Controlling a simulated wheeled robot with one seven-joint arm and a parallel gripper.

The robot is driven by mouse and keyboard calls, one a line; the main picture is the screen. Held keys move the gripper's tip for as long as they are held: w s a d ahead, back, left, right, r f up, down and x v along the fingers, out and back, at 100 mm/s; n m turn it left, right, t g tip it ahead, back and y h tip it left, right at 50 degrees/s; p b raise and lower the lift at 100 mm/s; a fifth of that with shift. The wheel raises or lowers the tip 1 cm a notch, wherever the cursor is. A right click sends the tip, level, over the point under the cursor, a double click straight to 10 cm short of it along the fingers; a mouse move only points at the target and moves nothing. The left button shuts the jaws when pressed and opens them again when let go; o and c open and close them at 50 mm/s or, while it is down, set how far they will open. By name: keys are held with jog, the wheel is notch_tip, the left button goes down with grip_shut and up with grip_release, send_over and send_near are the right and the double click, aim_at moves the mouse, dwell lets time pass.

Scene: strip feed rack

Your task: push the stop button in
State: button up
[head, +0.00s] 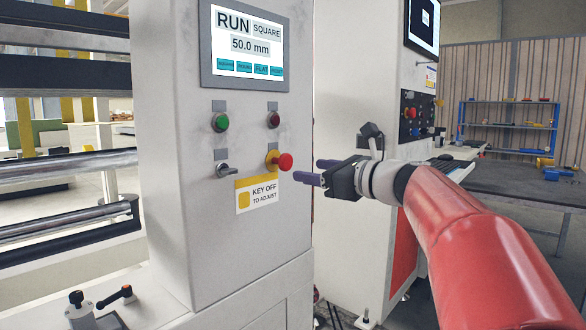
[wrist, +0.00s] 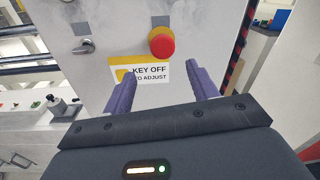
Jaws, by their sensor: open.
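A red mushroom-head button on a yellow collar (head: 285,161) sticks out from the front of the grey machine cabinet, above a "KEY OFF TO ADJUST" label. In the wrist view the red mushroom head (wrist: 161,44) lies ahead of and between my two purple fingers. A smaller dark red button (head: 273,120) sits above it, with a green button (head: 220,122) to its left. I cannot read which one is marked stop. My gripper (head: 307,171) is open and empty, just right of the mushroom button, with no visible contact. It also shows in the wrist view (wrist: 160,74).
A key switch (head: 225,171) is left of the mushroom button. The cabinet screen (head: 247,45) reads RUN, SQUARE, 50.0 mm. Metal rollers (head: 70,190) are at left. A second panel with buttons (head: 415,112) stands behind, and a dark workbench (head: 520,182) is at right.

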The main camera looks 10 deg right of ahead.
aim_at(288, 163)
jog(key=x, duration=0.8)
jog(key=shift+w+d+r+p, duration=0.15)
jog(key=shift+d+r+p, duration=0.1)
jog(key=shift+r+p, duration=0.1)
